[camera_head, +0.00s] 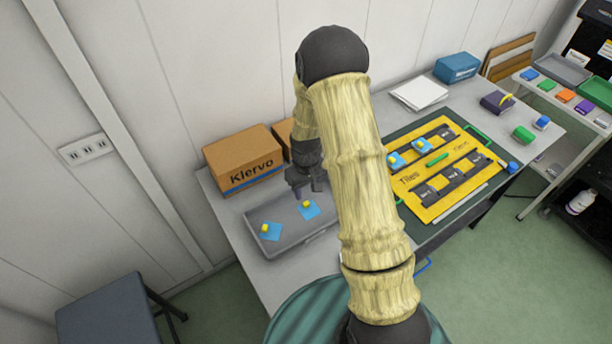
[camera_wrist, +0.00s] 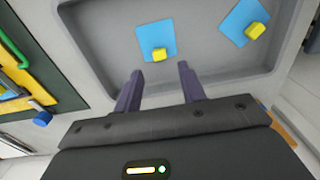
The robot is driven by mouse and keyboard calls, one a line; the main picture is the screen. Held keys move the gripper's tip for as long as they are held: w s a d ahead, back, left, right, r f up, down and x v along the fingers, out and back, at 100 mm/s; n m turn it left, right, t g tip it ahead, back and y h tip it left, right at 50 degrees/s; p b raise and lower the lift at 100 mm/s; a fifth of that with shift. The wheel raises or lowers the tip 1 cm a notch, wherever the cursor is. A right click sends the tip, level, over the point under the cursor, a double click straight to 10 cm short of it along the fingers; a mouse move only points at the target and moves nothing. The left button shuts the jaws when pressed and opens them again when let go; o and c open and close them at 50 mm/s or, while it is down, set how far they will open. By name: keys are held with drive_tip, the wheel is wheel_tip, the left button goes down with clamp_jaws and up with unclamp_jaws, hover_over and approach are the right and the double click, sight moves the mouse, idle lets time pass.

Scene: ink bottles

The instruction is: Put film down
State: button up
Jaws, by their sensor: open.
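Two blue square films, each with a yellow tab or block on it, lie in a shallow grey tray (camera_head: 275,245). In the head view one film (camera_head: 271,233) is at the tray's left and the other film (camera_head: 312,212) is nearer my gripper (camera_head: 307,190). In the wrist view the nearer film (camera_wrist: 151,37) lies just beyond my open, empty fingers (camera_wrist: 158,88). The other film (camera_wrist: 236,19) is to its right. The fingers look apart from both films. Two more blue pieces (camera_head: 395,160) (camera_head: 422,144) sit on the yellow board (camera_head: 410,192) labelled Tiles.
A cardboard box marked Klervo (camera_head: 240,162) stands behind the tray against the wall. A white stack (camera_head: 419,93), a blue box (camera_head: 457,67) and small coloured items stand along the table's back and right. A grey stool (camera_head: 105,305) is at lower left.

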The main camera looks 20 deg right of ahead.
sight(306, 203)
wheel_tip(306, 203, up, 7)
drive_tip(key=b, duration=0.1)
drive_tip(key=shift+s+r, duration=0.1)
idle(0.6)
drive_tip(key=s+r+m+t, duration=0.2)
drive_tip(key=s+r+m, duration=0.1)
drive_tip(key=s+r, duration=0.8)
drive_tip(key=s, duration=0.5)
drive_tip(key=shift+d+m+t, duration=0.3)
drive_tip(key=shift+c, duration=0.4)
drive_tip(key=shift+w, duration=0.1)
